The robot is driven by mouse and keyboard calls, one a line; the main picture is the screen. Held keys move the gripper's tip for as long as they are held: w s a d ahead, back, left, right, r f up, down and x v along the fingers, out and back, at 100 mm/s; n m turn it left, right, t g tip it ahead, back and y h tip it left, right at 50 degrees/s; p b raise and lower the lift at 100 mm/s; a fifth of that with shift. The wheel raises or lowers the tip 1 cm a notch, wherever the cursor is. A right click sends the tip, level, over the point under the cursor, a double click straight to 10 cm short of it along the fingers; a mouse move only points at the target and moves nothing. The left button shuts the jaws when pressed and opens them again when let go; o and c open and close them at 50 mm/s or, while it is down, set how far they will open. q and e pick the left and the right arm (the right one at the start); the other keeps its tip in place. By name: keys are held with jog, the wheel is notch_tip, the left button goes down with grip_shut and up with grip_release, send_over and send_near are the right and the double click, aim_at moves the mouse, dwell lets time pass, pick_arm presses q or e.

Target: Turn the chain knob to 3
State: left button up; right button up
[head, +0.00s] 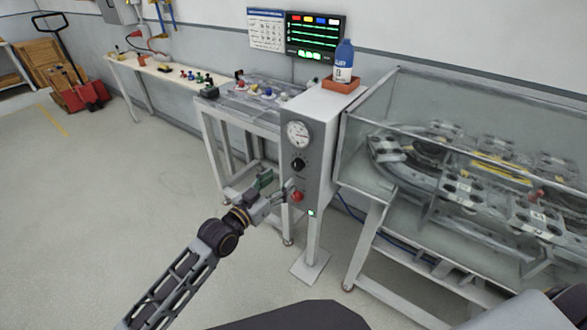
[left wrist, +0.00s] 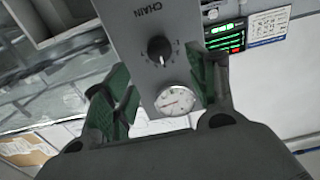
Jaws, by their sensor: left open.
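The chain knob (head: 299,164) is a black dial on the front of a grey control post (head: 318,125), between a round gauge (head: 299,134) above and a red button (head: 297,196) below. In the left wrist view the knob (left wrist: 159,49) sits beside the word CHAIN, and the picture is turned over, with the gauge (left wrist: 175,100) below it. The small numbers around the knob are too blurred to read. My left gripper (head: 275,186) is open and empty, just left of the post and lower than the knob. Its green-padded fingers (left wrist: 160,90) appear apart, either side of the post's face. My right gripper is not seen.
A glass-walled ring track (head: 470,180) stands right of the post. A table with coloured parts (head: 255,95) is behind left. Open floor (head: 120,200) lies to the left.

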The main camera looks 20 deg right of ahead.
aim_at(295, 167)
pick_arm(q)
jog(key=shift+x, duration=4.15)
jog(key=shift+c, duration=0.3)
jog(key=c, duration=1)
